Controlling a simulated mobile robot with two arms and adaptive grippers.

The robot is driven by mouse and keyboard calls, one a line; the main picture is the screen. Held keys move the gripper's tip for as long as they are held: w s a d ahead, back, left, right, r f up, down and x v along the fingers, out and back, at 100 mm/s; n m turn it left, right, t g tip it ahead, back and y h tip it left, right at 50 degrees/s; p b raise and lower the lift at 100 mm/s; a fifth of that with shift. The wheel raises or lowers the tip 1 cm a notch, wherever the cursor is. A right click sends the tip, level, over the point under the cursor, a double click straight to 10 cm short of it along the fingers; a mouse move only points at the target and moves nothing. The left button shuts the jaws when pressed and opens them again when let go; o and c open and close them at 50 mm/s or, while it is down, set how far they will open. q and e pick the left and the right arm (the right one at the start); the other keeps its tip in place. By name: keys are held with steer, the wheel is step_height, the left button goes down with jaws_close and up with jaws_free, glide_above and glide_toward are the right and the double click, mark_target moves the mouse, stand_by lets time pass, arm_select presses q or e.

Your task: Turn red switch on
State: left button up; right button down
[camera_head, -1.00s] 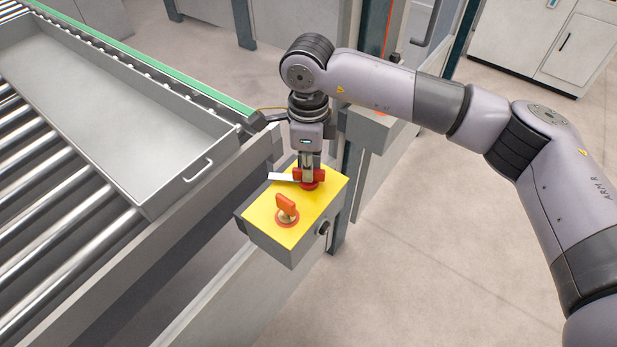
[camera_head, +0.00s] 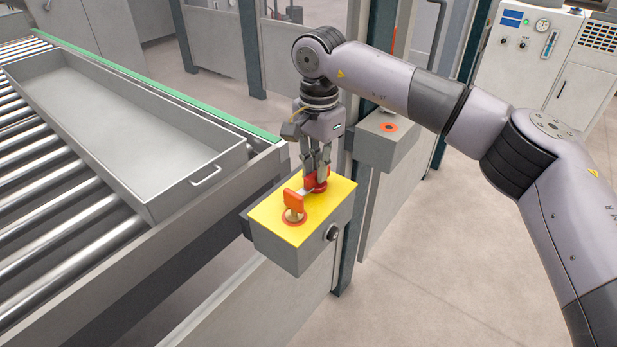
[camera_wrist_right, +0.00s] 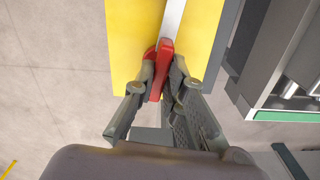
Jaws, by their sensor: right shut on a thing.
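A control box with a yellow top (camera_head: 334,196) carries two red switches. My right gripper (camera_head: 317,176) points down at the rear red switch (camera_head: 321,184) and is shut on it. In the right wrist view, the red switch (camera_wrist_right: 159,68) sits between the two fingers, and a silver strip (camera_wrist_right: 173,18) runs from it across the yellow top. In the head view this strip (camera_head: 305,191) points toward the front red switch (camera_head: 294,201), which stands upright and untouched. The fingers partly hide the rear switch. My left gripper is not in view.
A grey tray (camera_head: 100,150) with a handle lies on a roller conveyor (camera_head: 50,225) at left. A dark round knob (camera_head: 332,232) is on the box's side. A grey box with an orange-ringed button (camera_head: 388,127) stands behind. Open floor is at right.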

steer(key=shift+n, duration=1.7)
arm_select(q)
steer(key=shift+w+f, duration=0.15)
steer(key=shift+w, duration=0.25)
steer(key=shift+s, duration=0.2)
arm_select(e)
steer(key=c, duration=1.6)
jaws_free()
steer(key=shift+c, duration=0.2)
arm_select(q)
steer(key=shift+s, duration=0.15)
